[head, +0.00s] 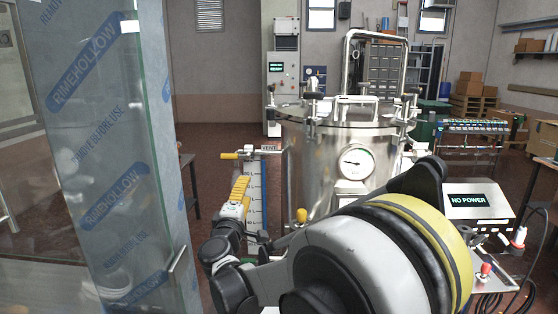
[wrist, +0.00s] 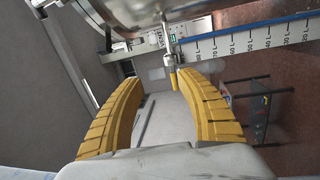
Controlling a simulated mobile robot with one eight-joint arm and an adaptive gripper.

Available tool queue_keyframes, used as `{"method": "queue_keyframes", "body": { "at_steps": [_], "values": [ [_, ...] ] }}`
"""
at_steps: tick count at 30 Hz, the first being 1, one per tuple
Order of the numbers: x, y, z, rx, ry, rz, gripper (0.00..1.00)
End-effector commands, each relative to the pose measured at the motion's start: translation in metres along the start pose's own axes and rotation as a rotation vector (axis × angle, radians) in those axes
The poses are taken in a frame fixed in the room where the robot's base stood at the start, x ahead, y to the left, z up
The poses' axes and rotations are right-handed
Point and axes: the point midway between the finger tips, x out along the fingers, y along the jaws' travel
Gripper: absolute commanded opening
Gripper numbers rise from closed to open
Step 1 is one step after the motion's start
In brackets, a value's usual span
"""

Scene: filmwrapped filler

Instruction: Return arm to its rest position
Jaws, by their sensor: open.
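My gripper (head: 239,186) has yellow ribbed fingers and sits left of the steel tank (head: 325,160) in the head view. In the wrist view my gripper (wrist: 161,75) is open, its two fingers spread apart with nothing held between them. A small valve with a yellow handle (head: 230,155) projects left from the tank beside a VENT label, just above my fingertips in the head view. A yellow-tipped stem (wrist: 173,80) appears near the right fingertip in the wrist view; whether they touch cannot be told. My arm covers the tank's lower part.
A glass door with blue-printed protective film (head: 110,190) stands close on the left. A blue-edged level scale (head: 257,190) is right beside my gripper and also crosses the top of the wrist view (wrist: 240,40). A NO POWER panel (head: 470,200) and cables are at the right.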

Motion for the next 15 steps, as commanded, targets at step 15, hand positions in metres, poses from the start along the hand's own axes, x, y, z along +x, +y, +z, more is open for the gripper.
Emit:
{"method": "queue_keyframes", "body": {
  "at_steps": [15],
  "values": [
    [-0.052,0.017,0.204,0.355,-0.331,-0.312,0.44]
  ]
}}
